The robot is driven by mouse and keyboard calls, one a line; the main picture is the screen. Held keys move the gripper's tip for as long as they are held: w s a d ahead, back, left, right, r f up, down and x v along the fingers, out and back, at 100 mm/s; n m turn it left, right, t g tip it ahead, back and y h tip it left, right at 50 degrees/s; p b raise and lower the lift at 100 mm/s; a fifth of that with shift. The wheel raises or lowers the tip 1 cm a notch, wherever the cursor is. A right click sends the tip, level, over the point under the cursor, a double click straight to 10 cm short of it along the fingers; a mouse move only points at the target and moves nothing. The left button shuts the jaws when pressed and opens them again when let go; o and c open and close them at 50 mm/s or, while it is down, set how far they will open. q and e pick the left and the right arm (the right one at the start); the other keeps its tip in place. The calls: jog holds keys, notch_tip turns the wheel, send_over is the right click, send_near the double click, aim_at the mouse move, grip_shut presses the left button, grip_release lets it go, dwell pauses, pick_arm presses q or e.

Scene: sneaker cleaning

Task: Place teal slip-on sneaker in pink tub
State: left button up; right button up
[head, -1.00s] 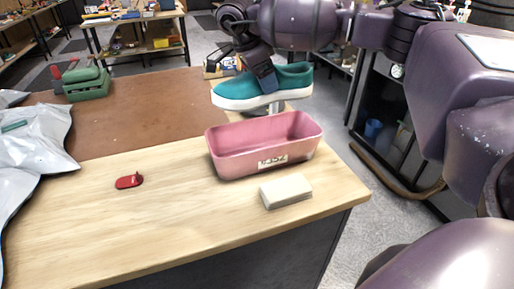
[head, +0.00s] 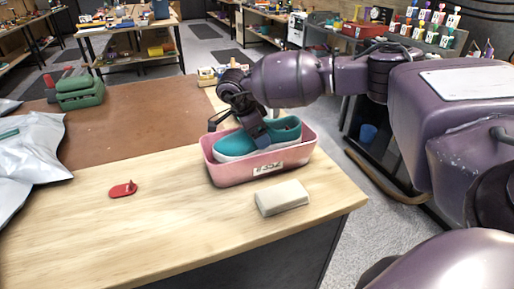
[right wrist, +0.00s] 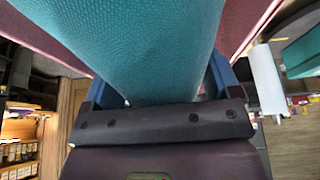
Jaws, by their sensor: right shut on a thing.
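The teal slip-on sneaker (head: 284,132) with a white sole sits down inside the pink tub (head: 262,173), its lower part hidden by the tub's front wall. My right gripper (head: 257,137) reaches down from above and is shut on the sneaker near its middle. In the right wrist view the teal fabric of the sneaker (right wrist: 150,45) fills the space between the blue fingers (right wrist: 160,88). Pink tub walls show on both sides there. Whether the sole touches the tub floor is hidden. My left gripper is not in view.
A cream block (head: 282,198) lies just in front of the tub near the table's right edge. A small red item (head: 123,189) lies to the left on the wood.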

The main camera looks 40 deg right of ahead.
aim_at(243, 132)
notch_tip(243, 132, down, 5)
jog(key=shift+f, duration=0.1)
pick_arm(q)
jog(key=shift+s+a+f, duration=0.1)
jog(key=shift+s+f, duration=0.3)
pick_arm(e)
jog(key=o, duration=0.9)
jog(key=shift+o, duration=0.2)
jog(key=shift+r, duration=0.25)
jog(key=v, duration=1)
jog(key=shift+a+r, duration=0.2)
jog(key=shift+a, duration=0.05)
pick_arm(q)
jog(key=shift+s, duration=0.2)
pick_arm(e)
jog(key=shift+a+r, duration=0.2)
jog(key=shift+r, duration=0.3)
